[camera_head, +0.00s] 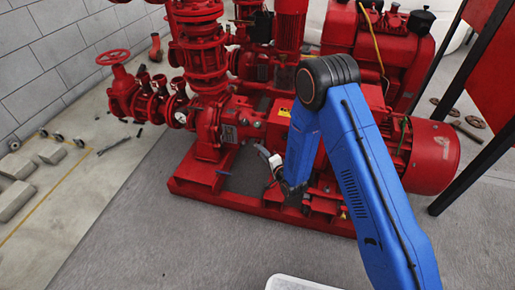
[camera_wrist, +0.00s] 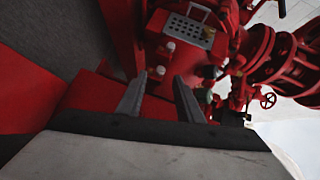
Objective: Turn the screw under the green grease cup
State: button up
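My gripper (camera_wrist: 160,86) shows two grey fingers spread apart in the wrist view, with no object held between them. Beyond the fingertips are two small pale knobs or screw heads, one higher (camera_wrist: 170,46) and one lower (camera_wrist: 160,71), on a red pump part. In the head view my gripper (camera_head: 262,151) is low over the red pumpset (camera_head: 225,140), left of my blue arm, beside the pump housing. Contact cannot be told.
A perforated metal plate (camera_wrist: 188,30) is on the red machine. A red handwheel (camera_head: 113,57) and pipework stand left. A red motor (camera_head: 433,158) is right of my arm, near a black frame post (camera_head: 480,165). Grey floor is open in front.

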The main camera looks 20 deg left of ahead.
aim_at(256, 144)
jog(key=shift+x, duration=2.6)
grip_shut()
